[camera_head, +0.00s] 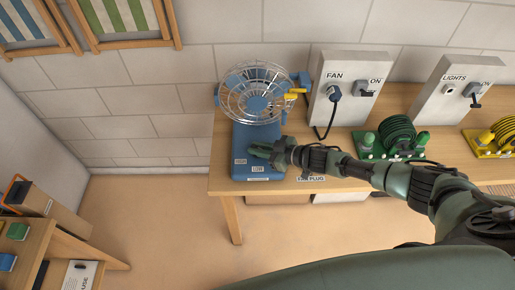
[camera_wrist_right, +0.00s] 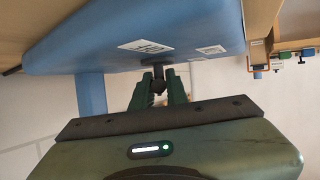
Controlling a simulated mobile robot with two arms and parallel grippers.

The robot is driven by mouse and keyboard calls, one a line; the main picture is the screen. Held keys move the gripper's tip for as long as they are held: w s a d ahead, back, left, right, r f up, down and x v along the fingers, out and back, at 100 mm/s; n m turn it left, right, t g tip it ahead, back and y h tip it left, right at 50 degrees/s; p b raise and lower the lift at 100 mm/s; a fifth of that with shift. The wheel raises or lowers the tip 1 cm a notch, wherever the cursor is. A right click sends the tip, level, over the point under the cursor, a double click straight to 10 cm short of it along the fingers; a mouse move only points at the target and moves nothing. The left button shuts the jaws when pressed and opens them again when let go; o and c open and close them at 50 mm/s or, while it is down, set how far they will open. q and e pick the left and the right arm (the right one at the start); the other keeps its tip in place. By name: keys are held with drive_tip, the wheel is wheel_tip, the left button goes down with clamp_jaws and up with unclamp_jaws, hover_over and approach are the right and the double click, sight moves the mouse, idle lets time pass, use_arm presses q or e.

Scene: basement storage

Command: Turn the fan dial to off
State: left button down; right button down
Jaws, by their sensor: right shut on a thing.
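The blue fan has a round wire cage (camera_head: 256,92) and a flat blue base (camera_head: 243,135) at the left end of the wooden table. My right gripper (camera_head: 262,153) reaches in from the right to the front part of the base. In the right wrist view, its green fingers (camera_wrist_right: 158,88) are shut on a small dark dial (camera_wrist_right: 158,72) on the base's face. White labels (camera_wrist_right: 146,46) are on the base near it. The dial is mostly hidden in the head view, and I cannot read its setting. My left gripper is not in view.
A LIGHTS panel (camera_head: 443,88) stands right. Green (camera_head: 397,135) and yellow (camera_head: 500,137) cable reels sit on the table (camera_head: 222,178).

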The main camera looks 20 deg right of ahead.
drive_tip(key=c, duration=1.4)
unclamp_jaws()
drive_tip(key=b+v, duration=0.1)
drive_tip(key=v, duration=0.5)
drive_tip(key=shift+s+d, duration=0.25)
drive_tip(key=shift+d, duration=0.05)
drive_tip(key=shift+s+d+r, duration=0.3)
drive_tip(key=shift+r, duration=0.05)
